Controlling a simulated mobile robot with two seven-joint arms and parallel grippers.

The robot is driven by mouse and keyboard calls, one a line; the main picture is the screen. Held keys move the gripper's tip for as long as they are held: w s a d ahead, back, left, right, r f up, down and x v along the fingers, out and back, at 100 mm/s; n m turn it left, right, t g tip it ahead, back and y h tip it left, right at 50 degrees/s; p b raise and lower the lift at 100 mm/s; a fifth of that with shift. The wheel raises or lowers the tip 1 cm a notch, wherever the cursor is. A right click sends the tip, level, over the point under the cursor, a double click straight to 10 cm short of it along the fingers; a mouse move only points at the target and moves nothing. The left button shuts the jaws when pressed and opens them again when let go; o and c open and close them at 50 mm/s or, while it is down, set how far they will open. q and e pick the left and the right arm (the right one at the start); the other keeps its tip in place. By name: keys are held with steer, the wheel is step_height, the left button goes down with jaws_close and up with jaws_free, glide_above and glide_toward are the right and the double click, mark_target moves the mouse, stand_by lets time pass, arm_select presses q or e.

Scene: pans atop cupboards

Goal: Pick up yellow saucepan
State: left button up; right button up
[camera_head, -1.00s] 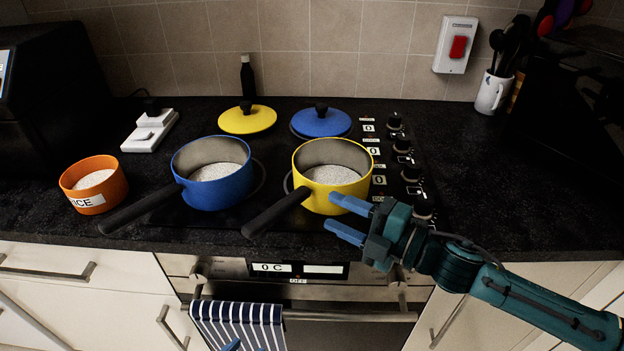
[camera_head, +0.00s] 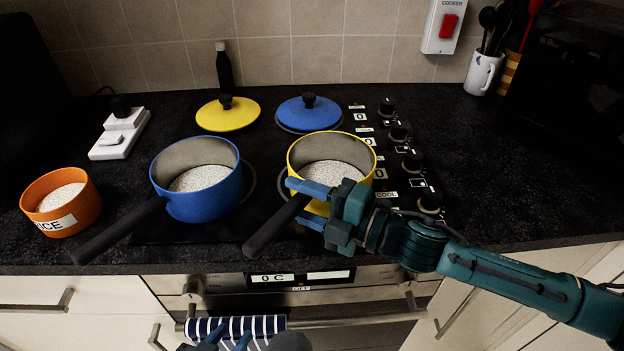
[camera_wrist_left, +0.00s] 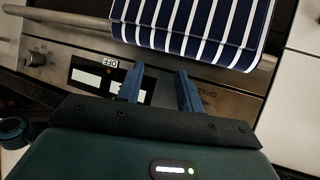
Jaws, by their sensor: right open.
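The yellow saucepan (camera_head: 303,154) stands on the hob with its black handle (camera_head: 272,227) pointing toward the front left. It holds pale grains. My right gripper (camera_head: 296,198) is open, its blue fingers on either side of the handle near the pan wall. It covers the pan's lower right side; whether the fingers touch the handle I cannot tell. My left gripper (camera_head: 222,341) is low at the bottom edge, in front of the oven. In the left wrist view (camera_wrist_left: 160,85) its fingers are apart and empty, facing the oven front.
A blue saucepan (camera_head: 206,204) stands close on the left, its handle also pointing front left. Yellow (camera_head: 228,119) and blue (camera_head: 309,119) lids lie behind. An orange pot (camera_head: 82,211) is at far left. Knobs (camera_head: 412,164) line the right. A striped towel (camera_wrist_left: 200,25) hangs on the oven rail.

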steer(key=shift+s+d, duration=0.1)
steer(key=shift+s, duration=0.05)
steer(key=shift+c, duration=0.4)
jaws_close()
steer(key=shift+r, duration=0.15)
